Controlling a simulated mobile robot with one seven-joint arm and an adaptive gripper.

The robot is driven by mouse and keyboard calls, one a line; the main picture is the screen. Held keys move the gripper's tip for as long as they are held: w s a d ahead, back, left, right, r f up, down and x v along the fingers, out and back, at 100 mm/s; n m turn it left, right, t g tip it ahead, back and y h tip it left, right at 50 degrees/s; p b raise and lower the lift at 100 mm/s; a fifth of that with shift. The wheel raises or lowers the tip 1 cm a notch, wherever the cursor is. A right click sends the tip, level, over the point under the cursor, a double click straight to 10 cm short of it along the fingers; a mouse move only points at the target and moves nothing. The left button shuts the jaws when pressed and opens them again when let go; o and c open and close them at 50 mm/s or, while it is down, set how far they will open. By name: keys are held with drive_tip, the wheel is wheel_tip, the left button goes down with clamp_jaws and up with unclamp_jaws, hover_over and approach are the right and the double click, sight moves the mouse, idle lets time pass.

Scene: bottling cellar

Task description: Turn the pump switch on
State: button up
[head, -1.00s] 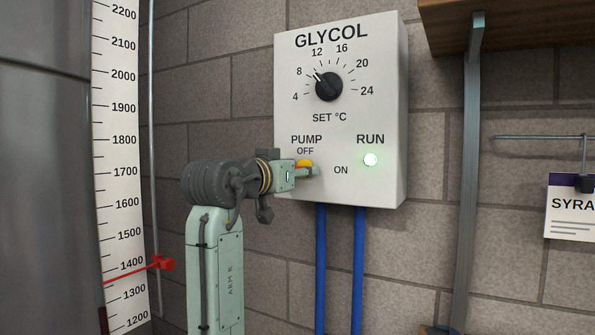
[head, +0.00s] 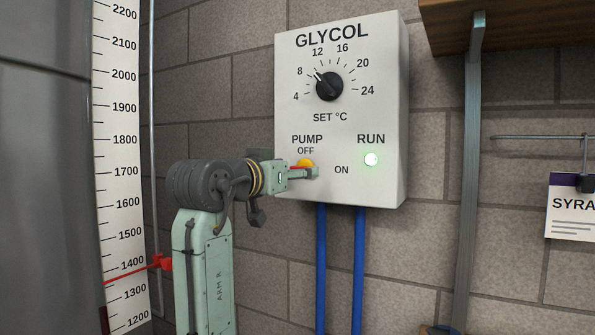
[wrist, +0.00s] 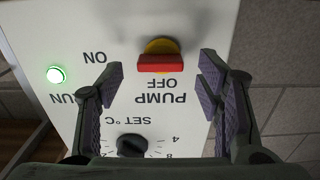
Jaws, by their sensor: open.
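The pump switch (wrist: 161,61) shows in the wrist view as a red bar on a round yellow base. The bar lies level, across the line to OFF and along the line to ON. In the head view the switch (head: 305,163) is partly hidden by my gripper (head: 308,172). In the wrist view my gripper (wrist: 161,78) is open, with one dark padded finger on each side of the switch and a gap to the bar on both sides. The green RUN lamp (head: 371,159) is lit; it also glows in the wrist view (wrist: 56,75).
The white GLYCOL box (head: 386,100) hangs on a block wall, with a black temperature dial (head: 329,86) above the switch. Blue pipes (head: 359,270) run down below it. A shelf bracket (head: 467,170) is to the right, a scale and tank to the left.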

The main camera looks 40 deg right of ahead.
drive_tip(key=v, duration=0.9)
drive_tip(key=shift+a, duration=0.25)
drive_tip(key=shift+s, duration=0.1)
